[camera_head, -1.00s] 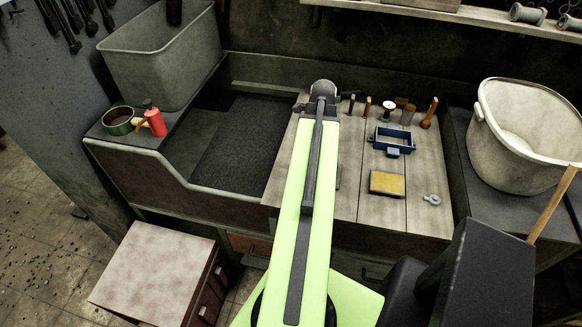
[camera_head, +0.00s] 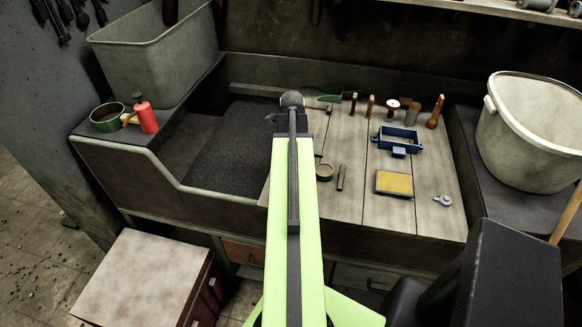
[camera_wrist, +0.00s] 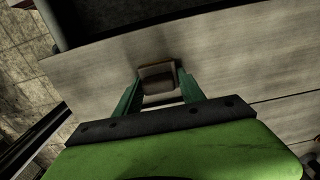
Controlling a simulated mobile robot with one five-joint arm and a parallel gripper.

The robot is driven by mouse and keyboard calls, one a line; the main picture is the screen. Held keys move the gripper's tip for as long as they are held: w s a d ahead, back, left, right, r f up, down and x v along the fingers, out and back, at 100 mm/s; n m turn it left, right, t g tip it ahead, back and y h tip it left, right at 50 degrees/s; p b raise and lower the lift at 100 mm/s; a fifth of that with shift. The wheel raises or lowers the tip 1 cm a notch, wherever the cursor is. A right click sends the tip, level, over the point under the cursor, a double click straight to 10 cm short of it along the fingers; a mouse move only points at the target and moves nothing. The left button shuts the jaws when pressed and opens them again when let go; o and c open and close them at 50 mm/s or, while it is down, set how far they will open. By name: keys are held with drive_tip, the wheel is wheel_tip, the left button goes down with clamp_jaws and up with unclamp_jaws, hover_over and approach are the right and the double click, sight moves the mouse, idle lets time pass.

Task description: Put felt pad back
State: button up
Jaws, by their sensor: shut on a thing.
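In the wrist view, my gripper (camera_wrist: 159,82) is shut on a small brown-grey block with a paler rim, which looks like the felt pad (camera_wrist: 157,72). The two green fingers press on its left and right sides. The pad is over the pale wooden board (camera_wrist: 95,75), near the board's edge. A dark shadow lies beside it; I cannot tell whether it touches the board.
A sunken dark bed (camera_head: 232,150) lies left. A red bottle (camera_head: 146,117) and white bucket (camera_head: 530,120) stand at the sides.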

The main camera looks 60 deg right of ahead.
drive_tip(key=shift+f, duration=0.1)
drive_tip(key=o, duration=1.2)
wheel_tip(320, 180, up, 13)
drive_tip(key=p, duration=1.2)
drive_tip(key=shift+f, duration=0.2)
